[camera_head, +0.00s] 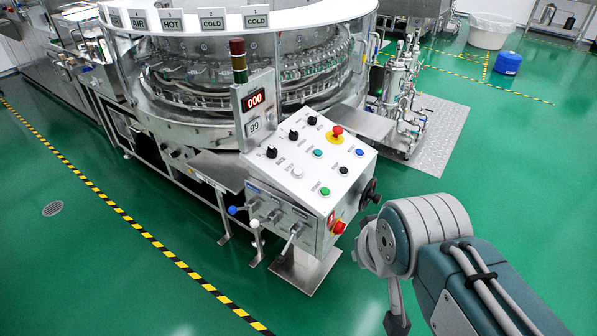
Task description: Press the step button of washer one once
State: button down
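The washer's control panel (335,178) is a tilted white box near the middle of the view, facing up toward me. A pale round button (297,173) sits on its left part; the small lettering beside it may read STEP but is hard to make out. My arm (440,235) comes in from the lower right, its rounded joint to the right of and apart from the panel. A grey finger-like piece (396,316) hangs below that joint and may be part of my gripper. The rest of my gripper is hidden, and nothing of mine touches a button.
Other controls crowd the panel: a green button (325,191), black button (344,171), blue button (359,152), teal button (318,152), knobs and a red emergency stop (337,131). A black handwheel (370,193) juts from its right side. The green floor in front is clear.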

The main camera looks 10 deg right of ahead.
aim_at(297, 172)
jog(key=i+j+z, duration=0.45)
jog(key=j, duration=0.25)
jog(key=i+j+z, duration=0.45)
jog(key=j, duration=0.35)
jog(key=k, duration=0.1)
